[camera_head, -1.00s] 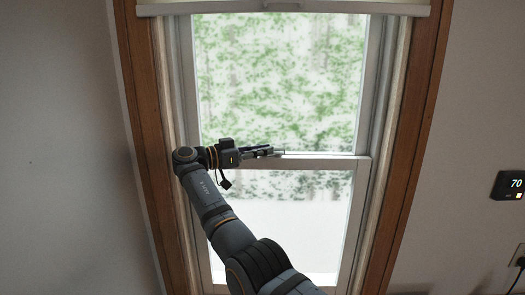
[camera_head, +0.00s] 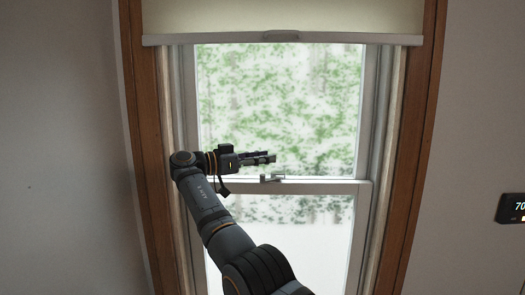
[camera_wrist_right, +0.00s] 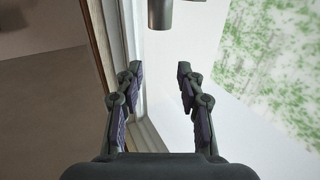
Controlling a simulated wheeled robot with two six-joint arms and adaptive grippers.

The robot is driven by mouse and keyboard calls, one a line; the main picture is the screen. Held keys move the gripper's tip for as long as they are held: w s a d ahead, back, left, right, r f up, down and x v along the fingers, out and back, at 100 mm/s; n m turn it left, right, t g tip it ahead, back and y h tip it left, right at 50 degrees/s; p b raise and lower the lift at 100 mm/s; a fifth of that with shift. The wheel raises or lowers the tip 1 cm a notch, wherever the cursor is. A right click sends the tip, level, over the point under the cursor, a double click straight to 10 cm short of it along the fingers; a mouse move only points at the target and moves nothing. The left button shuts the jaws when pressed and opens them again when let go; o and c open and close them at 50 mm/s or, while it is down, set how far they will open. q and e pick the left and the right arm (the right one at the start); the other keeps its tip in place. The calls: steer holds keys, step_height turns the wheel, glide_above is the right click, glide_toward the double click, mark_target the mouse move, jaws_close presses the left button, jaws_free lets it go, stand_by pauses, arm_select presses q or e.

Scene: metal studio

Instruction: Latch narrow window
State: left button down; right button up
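The narrow window's meeting rail (camera_head: 325,187) runs across the middle of the head view. A small grey latch (camera_head: 272,178) sits on it, left of the rail's middle. My right gripper (camera_head: 272,157) points right, just above the latch and apart from it in the head view. In the wrist view its two fingers (camera_wrist_right: 157,75) are spread with nothing between them. A grey metal cylinder (camera_wrist_right: 160,14) shows beyond the fingertips there; I cannot tell for sure that it is part of the latch. My left gripper is out of view.
A pale blind with a bottom bar (camera_head: 350,38) hangs over the window's top. A brown wooden frame (camera_head: 420,130) borders the window. A thermostat (camera_head: 512,208) is on the right wall. The space right of the gripper is clear.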

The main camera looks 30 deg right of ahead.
mark_target(263, 175)
steer(key=shift+s+r, duration=0.1)
steer(key=shift+r, duration=2.2)
